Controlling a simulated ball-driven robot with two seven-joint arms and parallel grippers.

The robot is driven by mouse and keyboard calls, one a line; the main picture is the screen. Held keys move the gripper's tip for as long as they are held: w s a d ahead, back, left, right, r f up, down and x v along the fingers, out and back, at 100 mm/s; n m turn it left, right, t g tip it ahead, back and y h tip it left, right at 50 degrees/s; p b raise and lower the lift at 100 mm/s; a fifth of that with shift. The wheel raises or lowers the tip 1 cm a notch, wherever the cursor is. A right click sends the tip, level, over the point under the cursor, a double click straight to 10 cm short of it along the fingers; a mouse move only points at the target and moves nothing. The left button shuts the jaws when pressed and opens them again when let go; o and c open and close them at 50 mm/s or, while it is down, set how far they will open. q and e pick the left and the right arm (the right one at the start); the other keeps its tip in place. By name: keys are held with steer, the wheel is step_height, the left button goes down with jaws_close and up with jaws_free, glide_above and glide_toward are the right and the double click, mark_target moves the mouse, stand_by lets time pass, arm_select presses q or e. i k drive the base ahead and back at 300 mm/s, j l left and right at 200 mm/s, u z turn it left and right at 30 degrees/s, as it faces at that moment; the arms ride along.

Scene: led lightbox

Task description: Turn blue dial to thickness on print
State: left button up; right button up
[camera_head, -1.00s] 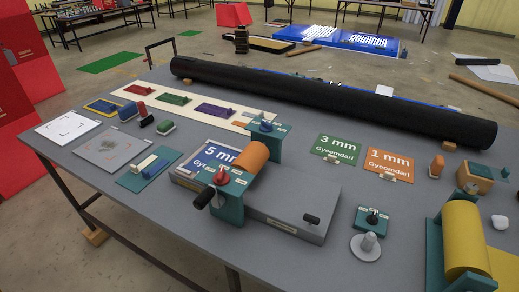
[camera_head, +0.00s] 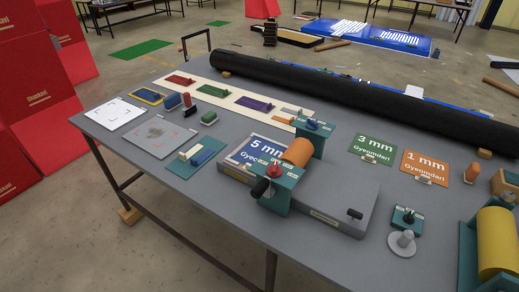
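The blue dial (camera_head: 312,124) sits on top of the far teal bracket of a small roller press in the middle of the table. A red dial (camera_head: 274,171) sits on the near teal bracket, beside a black crank knob (camera_head: 260,188). An orange roller (camera_head: 297,152) lies between the brackets. The blue print (camera_head: 249,155) reading "5 mm" lies on the press bed (camera_head: 335,205), left of the roller and partly hidden by the near bracket. The dial's scale marks are too small to read. Neither of my grippers is in view.
A green "3 mm" card (camera_head: 376,150) and an orange "1 mm" card (camera_head: 425,165) stand right of the press. A long black roll (camera_head: 370,102) spans the back of the table (camera_head: 225,225). A yellow roller (camera_head: 497,240) is at the right edge.

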mark_target(310, 124)
steer(key=i+j+z, duration=0.35)
steer(key=j, duration=0.25)
steer(key=i+j+z, duration=0.15)
steer(key=i+j, duration=0.1)
steer(key=j, duration=0.1)
